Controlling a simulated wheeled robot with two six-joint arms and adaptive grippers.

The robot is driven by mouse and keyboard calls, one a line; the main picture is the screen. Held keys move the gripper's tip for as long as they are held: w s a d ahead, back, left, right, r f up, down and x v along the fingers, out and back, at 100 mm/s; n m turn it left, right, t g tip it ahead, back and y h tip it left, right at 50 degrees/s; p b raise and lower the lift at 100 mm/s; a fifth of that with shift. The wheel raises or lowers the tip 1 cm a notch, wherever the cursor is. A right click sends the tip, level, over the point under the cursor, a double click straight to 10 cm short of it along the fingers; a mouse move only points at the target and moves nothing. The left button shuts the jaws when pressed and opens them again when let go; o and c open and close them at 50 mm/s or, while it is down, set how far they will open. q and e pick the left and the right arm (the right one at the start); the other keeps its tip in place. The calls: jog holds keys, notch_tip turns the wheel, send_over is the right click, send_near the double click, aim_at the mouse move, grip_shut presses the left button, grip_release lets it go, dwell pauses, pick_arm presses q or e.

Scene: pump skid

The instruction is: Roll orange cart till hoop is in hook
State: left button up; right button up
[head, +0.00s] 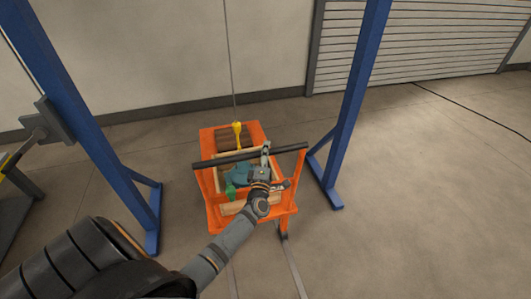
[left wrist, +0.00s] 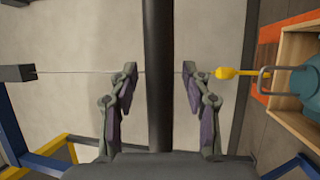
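The orange cart (head: 208,143) stands on the floor between two blue posts. Its dark handlebar (head: 222,159) crosses above the deck and also shows in the left wrist view (left wrist: 158,30). A teal pump (head: 238,175) sits in a wooden crate on the cart. Its grey hoop (left wrist: 262,84) shows in the left wrist view. The yellow hook (head: 237,129) hangs on a thin cable; in the wrist view its tip (left wrist: 228,73) looks close to the hoop, but I cannot tell whether they engage. My left gripper (head: 265,150) is open, fingers on both sides of the handlebar with gaps. My right gripper is out of view.
Blue posts (head: 349,95) with feet on the floor flank the cart at left (head: 95,140) and right. Rails (head: 293,268) run on the floor at the cart's near end. A shutter (head: 420,45) is behind. Open floor lies to the right.

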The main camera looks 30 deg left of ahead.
pick_arm(q)
jog(key=c, duration=0.5)
grip_shut()
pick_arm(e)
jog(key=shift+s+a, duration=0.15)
pick_arm(q)
jog(key=shift+a, duration=0.1)
